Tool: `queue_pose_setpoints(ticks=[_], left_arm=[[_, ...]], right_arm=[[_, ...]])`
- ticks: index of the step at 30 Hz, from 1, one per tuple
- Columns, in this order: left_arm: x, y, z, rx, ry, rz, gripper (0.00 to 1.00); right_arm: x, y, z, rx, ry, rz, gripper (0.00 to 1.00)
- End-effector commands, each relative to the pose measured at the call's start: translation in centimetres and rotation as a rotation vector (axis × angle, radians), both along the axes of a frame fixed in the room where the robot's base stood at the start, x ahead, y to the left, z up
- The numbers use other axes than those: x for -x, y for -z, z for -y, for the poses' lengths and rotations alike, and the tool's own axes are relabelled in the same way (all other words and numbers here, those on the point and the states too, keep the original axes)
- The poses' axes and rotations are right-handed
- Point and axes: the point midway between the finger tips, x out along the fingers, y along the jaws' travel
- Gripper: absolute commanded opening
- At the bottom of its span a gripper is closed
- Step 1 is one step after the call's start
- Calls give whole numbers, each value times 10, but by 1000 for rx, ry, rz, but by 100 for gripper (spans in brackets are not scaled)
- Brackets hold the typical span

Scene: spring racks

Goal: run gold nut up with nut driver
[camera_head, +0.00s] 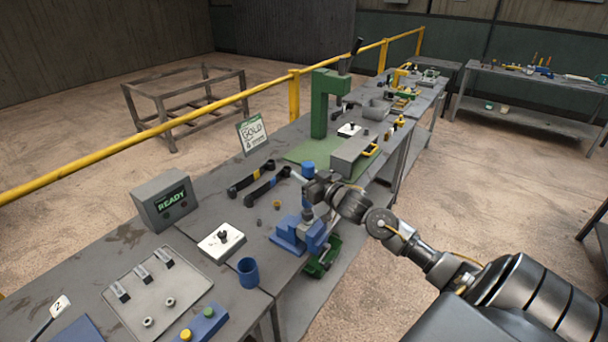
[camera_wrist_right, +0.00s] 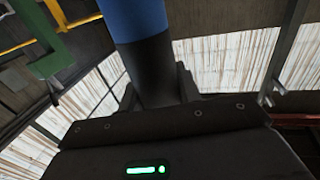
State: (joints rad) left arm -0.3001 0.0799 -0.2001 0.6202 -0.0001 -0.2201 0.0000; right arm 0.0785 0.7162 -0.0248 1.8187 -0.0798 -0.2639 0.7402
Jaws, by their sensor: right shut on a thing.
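My right gripper (camera_head: 312,190) is shut on the nut driver, whose blue handle (camera_head: 308,169) stands above the jaws. In the right wrist view the driver's blue handle (camera_wrist_right: 135,18) and dark lower part (camera_wrist_right: 152,70) sit between the jaws (camera_wrist_right: 155,90). The driver is about upright over the blue vise (camera_head: 291,234) at the bench's front edge. Its lower tip is hard to make out, so I cannot tell whether it touches anything. A small gold-coloured ring or nut (camera_head: 277,205) lies on the bench left of the vise. My left gripper is not in view.
A card reading GOLD 4 (camera_head: 252,134) stands behind two dark-handled tools (camera_head: 268,184). A READY box (camera_head: 165,200), a white block (camera_head: 221,241) and a blue cup (camera_head: 248,272) are on the left. A green press (camera_head: 322,105) and grey box (camera_head: 350,155) stand beyond the gripper.

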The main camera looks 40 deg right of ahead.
Motion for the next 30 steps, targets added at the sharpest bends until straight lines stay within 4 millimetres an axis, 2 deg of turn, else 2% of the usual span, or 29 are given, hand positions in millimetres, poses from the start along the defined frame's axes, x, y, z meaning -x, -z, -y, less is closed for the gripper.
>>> queue_pose_setpoints(ticks=[30], left_arm=[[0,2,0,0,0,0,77]], right_arm=[[0,5,0,-1,0,4,0]])
